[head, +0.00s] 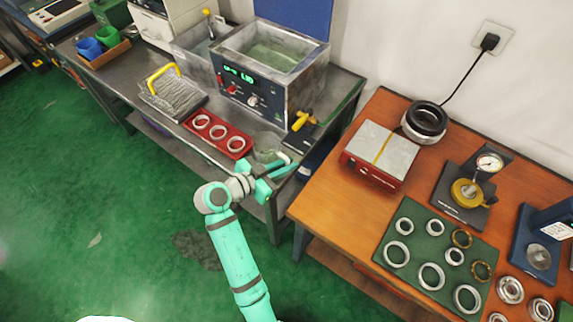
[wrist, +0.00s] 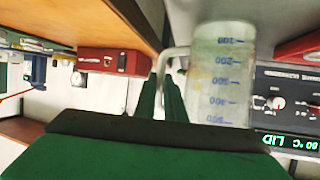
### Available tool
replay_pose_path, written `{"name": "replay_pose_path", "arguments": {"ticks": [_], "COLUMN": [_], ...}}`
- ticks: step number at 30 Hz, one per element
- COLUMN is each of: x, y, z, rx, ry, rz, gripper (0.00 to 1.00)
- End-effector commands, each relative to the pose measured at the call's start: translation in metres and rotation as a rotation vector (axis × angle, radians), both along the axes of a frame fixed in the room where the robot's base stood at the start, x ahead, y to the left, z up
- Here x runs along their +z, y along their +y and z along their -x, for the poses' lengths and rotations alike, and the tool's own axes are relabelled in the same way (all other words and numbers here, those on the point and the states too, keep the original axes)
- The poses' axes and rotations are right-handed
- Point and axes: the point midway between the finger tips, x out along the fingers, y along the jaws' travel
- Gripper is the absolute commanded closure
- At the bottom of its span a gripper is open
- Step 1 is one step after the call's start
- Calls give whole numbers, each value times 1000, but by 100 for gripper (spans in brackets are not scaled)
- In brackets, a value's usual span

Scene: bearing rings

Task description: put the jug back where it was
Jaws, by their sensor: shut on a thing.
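The jug (head: 266,146) is clear, with a faint greenish look, at the front right of the grey metal bench (head: 215,107). In the wrist view the jug (wrist: 222,75) shows blue graduation marks, which appear upside down. My gripper (head: 279,172) is at the jug's near right side. In the wrist view its two fingers (wrist: 163,100) are closed on the jug's handle (wrist: 172,53). I cannot tell whether the jug's base touches the bench.
A red tray with three rings (head: 218,134) lies left of the jug. Behind are the steel bath (head: 270,70) and a dark pad with a yellow-handled tool (head: 303,122). The wooden table (head: 340,210) at right carries a red-sided box (head: 379,155) and a green ring mat (head: 437,255).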

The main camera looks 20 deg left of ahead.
Motion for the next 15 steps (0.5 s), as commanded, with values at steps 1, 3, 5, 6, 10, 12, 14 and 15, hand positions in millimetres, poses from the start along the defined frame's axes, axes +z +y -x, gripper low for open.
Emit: {"name": "replay_pose_path", "arguments": {"ticks": [1, 3, 5, 6, 10, 12, 14, 15], "x": [-1, 0, 0, 0, -2, -3, -3, -3], "y": [0, 1, 1, 1, 0, 0, 0, 1], "z": [0, 0, 0, 0, 0, 0, 0, 0], "rx": [0, 0, 0, 0, 0, 1, 1, 1], "ry": [-2, -3, -3, -3, -2, -2, -2, -2], "rz": [-1, -2, -2, -2, -1, -1, -1, -1], "gripper": [100, 100, 100, 100, 100, 83, 72, 72]}}
